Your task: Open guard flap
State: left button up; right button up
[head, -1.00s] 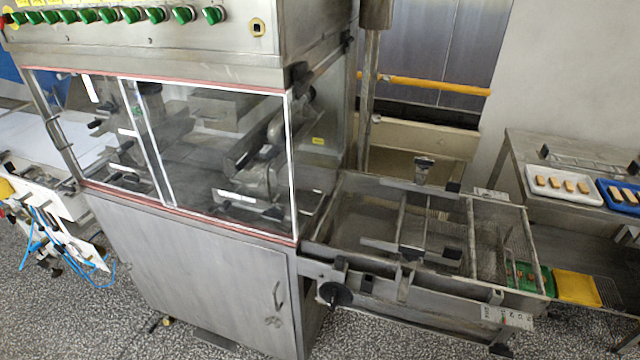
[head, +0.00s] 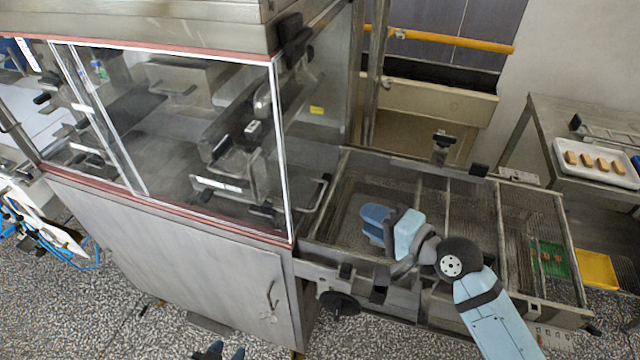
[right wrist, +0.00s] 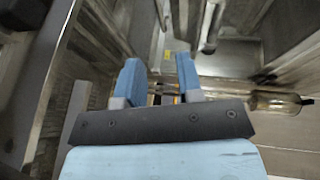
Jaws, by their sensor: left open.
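The clear guard panel (head: 200,130) on the front of the steel machine has white edges and red strips above and below it. It looks closed, and machine parts show through it. I cannot tell for sure which panel is the guard flap. My right gripper (head: 372,224) is over the mesh bed, right of the panel and apart from it. In the right wrist view its two blue fingers (right wrist: 158,78) are spread, with no held thing visible between them. My left gripper (head: 225,352) shows only as dark and blue tips at the bottom edge, in front of the lower cabinet.
The mesh bed frame (head: 480,185) extends right from the machine, with a green tray (head: 553,262) at its end. A yellow tray (head: 596,270) and a white tray (head: 590,178) with several brown pieces are further right. A black knob (head: 338,303) sticks out below the bed.

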aim_at(320, 196)
jog(key=p+x, duration=0.1)
jog(key=x, duration=1.2)
jog(key=shift+s+a+f, duration=0.1)
jog(key=shift+a, duration=0.1)
grip_shut()
